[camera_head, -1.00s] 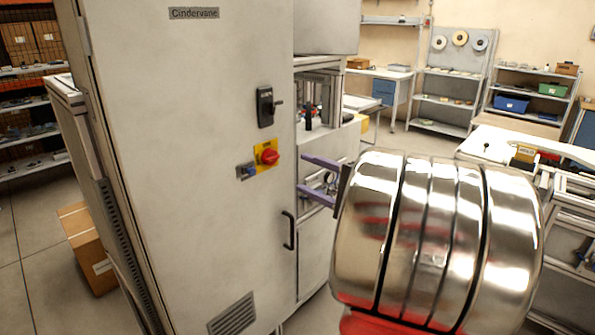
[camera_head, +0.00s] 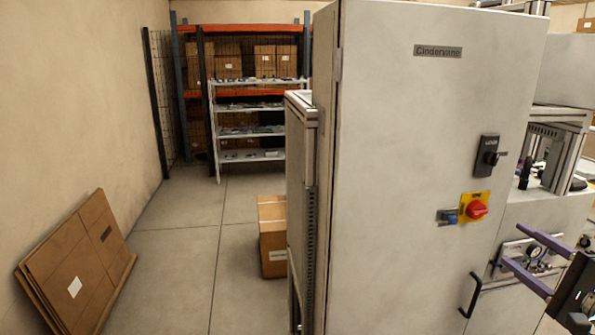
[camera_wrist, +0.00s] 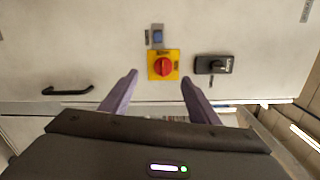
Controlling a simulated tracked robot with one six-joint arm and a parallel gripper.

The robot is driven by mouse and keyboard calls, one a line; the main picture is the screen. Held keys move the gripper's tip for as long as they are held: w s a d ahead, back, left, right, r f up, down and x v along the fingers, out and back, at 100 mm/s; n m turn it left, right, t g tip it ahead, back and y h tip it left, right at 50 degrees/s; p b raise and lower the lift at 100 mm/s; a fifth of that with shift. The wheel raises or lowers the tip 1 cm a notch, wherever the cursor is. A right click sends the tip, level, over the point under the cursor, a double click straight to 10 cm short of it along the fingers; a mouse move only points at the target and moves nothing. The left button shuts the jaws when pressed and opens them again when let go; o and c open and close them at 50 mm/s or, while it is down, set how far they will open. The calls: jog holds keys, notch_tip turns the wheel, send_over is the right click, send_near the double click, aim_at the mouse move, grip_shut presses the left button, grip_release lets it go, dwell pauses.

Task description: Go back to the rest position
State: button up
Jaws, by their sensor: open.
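My gripper (camera_head: 536,262) is at the lower right edge of the head view, with its two purple fingers apart and nothing between them. In the wrist view my gripper (camera_wrist: 157,90) also shows open and empty, its fingers pointing at the cabinet front. The grey cabinet (camera_head: 415,190) marked "Cindervane" stands close by. Its red rotary switch (camera_head: 476,209) on a yellow plate lies up and to the left of the fingers in the head view. In the wrist view the red switch (camera_wrist: 162,67) appears between and beyond the fingertips. Most of my arm is outside the head view.
A cardboard box (camera_head: 272,240) stands on the floor left of the cabinet. Flattened cardboard (camera_head: 80,265) leans on the left wall. A white shelf (camera_head: 250,107) stands at the back. The floor (camera_head: 185,255) between is clear. A black door handle (camera_head: 472,295) juts from the cabinet.

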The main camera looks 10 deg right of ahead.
jog(key=w+a+f+n+g+y, duration=0.1)
jog(key=a+f+n+g+y, duration=0.25)
jog(key=a, duration=0.85)
jog(key=w+a+f+n+g+y, duration=0.15)
jog(key=a+n+g, duration=0.25)
jog(key=a, duration=0.8)
jog(key=s+a+f+n+g+h, duration=0.2)
jog(key=s+a+f+n+h, duration=0.1)
jog(key=s+a+n, duration=0.3)
jog(key=s+a+f+n+g+h, duration=0.2)
jog(key=s+a+f+n+h, duration=0.1)
jog(key=s+a+n, duration=0.3)
jog(key=shift+s+a+g, duration=0.3)
jog(key=shift+s+g, duration=0.05)
jog(key=shift+s, duration=0.5)
